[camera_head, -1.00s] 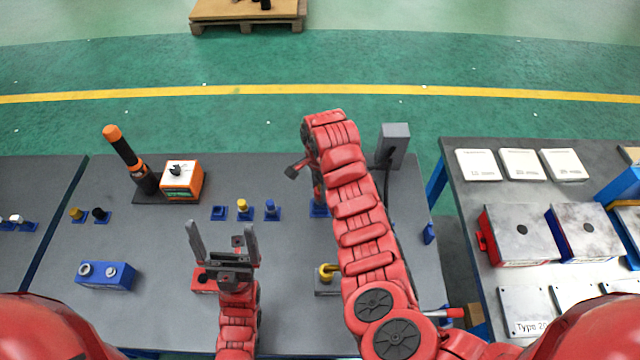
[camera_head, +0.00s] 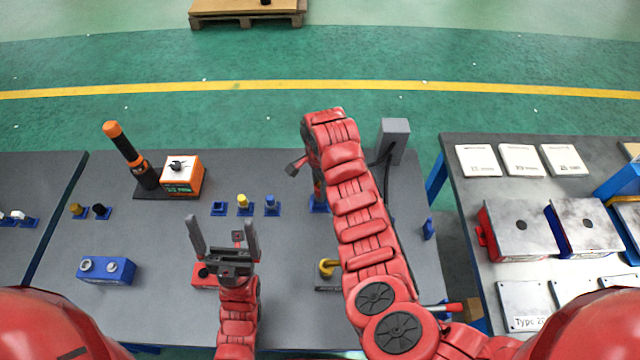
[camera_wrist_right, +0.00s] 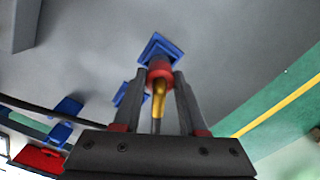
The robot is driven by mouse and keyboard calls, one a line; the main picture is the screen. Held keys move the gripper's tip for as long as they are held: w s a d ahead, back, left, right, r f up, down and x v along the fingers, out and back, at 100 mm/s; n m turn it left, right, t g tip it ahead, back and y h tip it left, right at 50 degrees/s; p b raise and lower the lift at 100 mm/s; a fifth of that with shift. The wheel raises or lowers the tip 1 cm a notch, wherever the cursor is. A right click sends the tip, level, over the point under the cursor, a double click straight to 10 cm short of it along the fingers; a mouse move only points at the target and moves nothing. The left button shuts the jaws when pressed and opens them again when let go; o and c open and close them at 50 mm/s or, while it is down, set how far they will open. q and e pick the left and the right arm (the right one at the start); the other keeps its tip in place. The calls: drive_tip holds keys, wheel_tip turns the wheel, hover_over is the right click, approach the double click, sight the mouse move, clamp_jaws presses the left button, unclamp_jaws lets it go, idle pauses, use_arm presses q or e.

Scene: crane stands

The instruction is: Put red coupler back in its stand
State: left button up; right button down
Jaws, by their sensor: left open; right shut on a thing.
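The red coupler (camera_wrist_right: 160,68), with a yellow-gold part towards the camera, is between the fingers of my right gripper (camera_wrist_right: 160,78) in the right wrist view. The gripper is shut on it. A blue stand (camera_wrist_right: 158,46) lies directly behind the coupler's far end. I cannot tell whether the coupler is seated in it or just above it. In the head view my right arm hides the gripper and most of the coupler; a blue stand (camera_head: 318,208) shows beside the arm. My left gripper (camera_head: 222,222) is open and empty over the front of the table.
Blue stands with a yellow piece (camera_head: 243,203) and a blue piece (camera_head: 271,203), and a low blue stand (camera_head: 219,208), stand to the left. A grey post (camera_head: 394,140) with a black cable is just right of my right arm. An orange-and-white box (camera_head: 182,177) stands at the back left.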

drive_tip(key=shift+f, duration=0.15)
drive_tip(key=shift+f+b, duration=0.5)
drive_tip(key=shift+f, duration=0.85)
drive_tip(key=shift+c, duration=1.9)
unclamp_jaws()
drive_tip(key=shift+r, duration=0.1)
drive_tip(key=shift+r+p, duration=1.75)
drive_tip(key=shift+r, duration=0.7)
